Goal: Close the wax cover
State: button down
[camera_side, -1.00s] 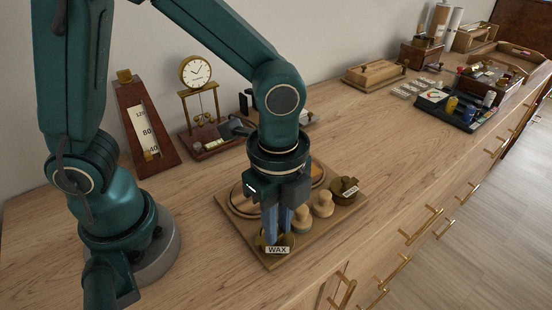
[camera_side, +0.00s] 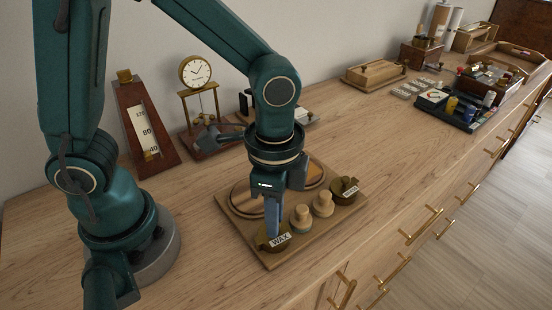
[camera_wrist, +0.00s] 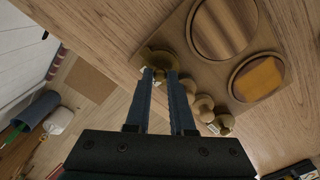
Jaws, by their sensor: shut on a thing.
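The wax cover (camera_side: 284,243) is a dark brass lid with a white WAX label, at the front left corner of a wooden board (camera_side: 262,262). My gripper (camera_side: 272,232) points down at it, with its blue fingers close together at the brass. In the wrist view, the fingertips of my gripper (camera_wrist: 160,72) are shut with a narrow gap on a brass part of the wax cover (camera_wrist: 160,56). The fingers hide part of the cover, and I cannot tell whether it is fully seated.
A similar brass pot (camera_side: 343,188) with a tilted label stands at the board's right corner. Two pale wooden knobbed pieces (camera_side: 301,217) (camera_side: 322,204) stand between. Round wooden discs (camera_side: 247,198) lie behind. A clock (camera_side: 197,72) and a wedge-shaped gauge (camera_side: 145,125) stand farther back.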

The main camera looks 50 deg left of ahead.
jog(key=shift+a+n, duration=0.15)
jog(key=shift+n, duration=0.45)
jog(key=c, duration=0.8)
grip_release()
jog(key=shift+r, duration=2.55)
